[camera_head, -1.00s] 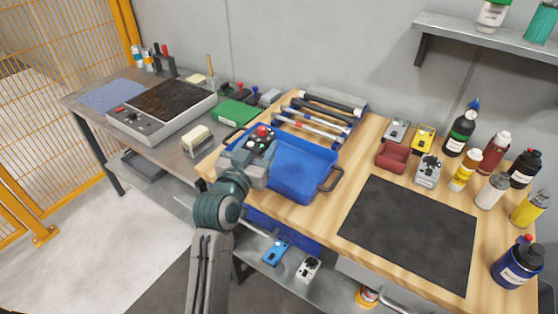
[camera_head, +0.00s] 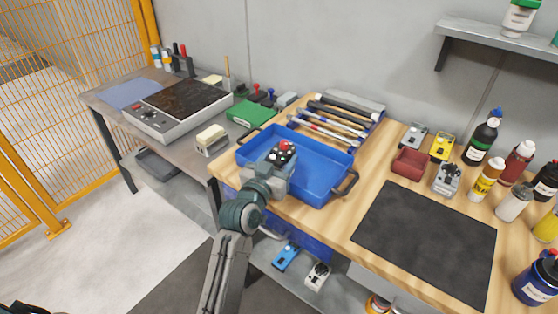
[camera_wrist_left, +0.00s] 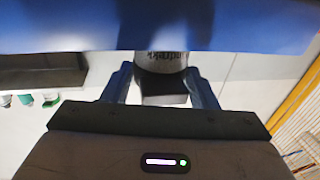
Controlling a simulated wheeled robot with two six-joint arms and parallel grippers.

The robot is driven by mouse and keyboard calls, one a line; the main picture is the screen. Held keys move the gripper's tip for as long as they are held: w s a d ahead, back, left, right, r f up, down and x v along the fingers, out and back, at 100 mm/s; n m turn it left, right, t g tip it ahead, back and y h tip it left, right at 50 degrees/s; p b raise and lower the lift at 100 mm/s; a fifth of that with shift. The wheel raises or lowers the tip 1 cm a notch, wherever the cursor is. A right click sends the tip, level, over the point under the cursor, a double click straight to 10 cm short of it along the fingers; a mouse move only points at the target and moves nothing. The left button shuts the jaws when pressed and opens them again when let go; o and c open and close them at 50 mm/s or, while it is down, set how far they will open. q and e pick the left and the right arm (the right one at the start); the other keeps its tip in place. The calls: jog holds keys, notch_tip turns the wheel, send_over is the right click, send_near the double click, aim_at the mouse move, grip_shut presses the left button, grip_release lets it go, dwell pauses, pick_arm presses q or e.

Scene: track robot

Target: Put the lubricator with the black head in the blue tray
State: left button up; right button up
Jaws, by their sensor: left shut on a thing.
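In the head view the blue tray (camera_head: 320,172) lies on the wooden bench. My left gripper (camera_head: 277,172) is over the left half of the tray, and its fingertips are hidden there. In the left wrist view my left gripper (camera_wrist_left: 163,82) is shut on a lubricator with a black head (camera_wrist_left: 163,80). Its pale, lettered body (camera_wrist_left: 160,58) is partly hidden by a broad blue surface (camera_wrist_left: 80,25), which looks like the tray. I cannot tell whether the lubricator touches the tray floor. My right gripper is not in view.
Several bottles (camera_head: 484,140) and small devices (camera_head: 446,178) stand at the right of the bench. A black mat (camera_head: 425,240) lies before them. Long tools (camera_head: 325,125) lie behind the tray. A side table (camera_head: 180,110) with a hotplate-like unit stands at the left.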

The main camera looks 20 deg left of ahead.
pick_arm(q)
jog(key=shift+f, duration=0.25)
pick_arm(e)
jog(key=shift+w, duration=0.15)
pick_arm(q)
jog(key=o, duration=1.2)
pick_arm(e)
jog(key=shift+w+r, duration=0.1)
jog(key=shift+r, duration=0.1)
pick_arm(q)
jog(key=shift+r, duration=0.2)
jog(key=shift+s+a+f, duration=0.15)
jog(key=shift+s+f, duration=0.05)
jog(key=shift+s, duration=0.4)
jog(key=s, duration=0.3)
jog(key=s+a+b, duration=0.1)
jog(key=s, duration=0.3)
jog(key=s+b, duration=0.1)
jog(key=s, duration=0.2)
jog(key=shift+s+a, duration=0.25)
jog(key=shift+s, duration=0.1)
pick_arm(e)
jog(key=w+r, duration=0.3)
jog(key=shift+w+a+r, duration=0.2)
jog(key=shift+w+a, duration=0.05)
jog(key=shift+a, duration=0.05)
